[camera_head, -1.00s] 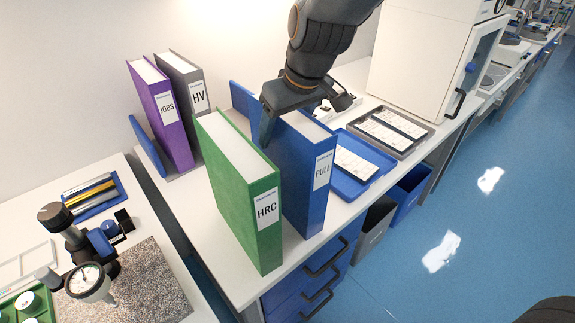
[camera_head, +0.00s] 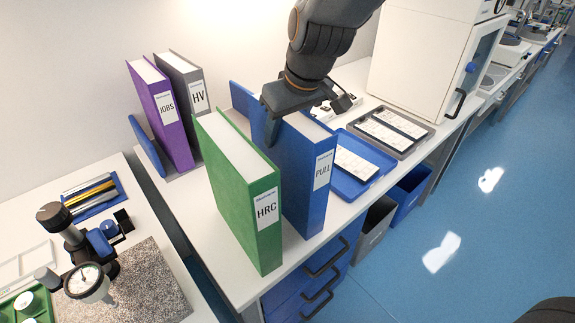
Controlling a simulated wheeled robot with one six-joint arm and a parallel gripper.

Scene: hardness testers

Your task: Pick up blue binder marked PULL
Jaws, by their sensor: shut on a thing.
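The blue binder marked PULL (camera_head: 308,185) stands upright on the white bench, just right of the green HRC binder (camera_head: 240,190). Its label faces the front edge of the bench. My gripper (camera_head: 285,118) reaches down from above onto the top of the blue binder. One finger shows on the binder's left side, in the gap beside the green binder. The other finger is hidden. The gripper is shut on the blue binder.
The white cabinet (camera_head: 425,55) stands farther right.

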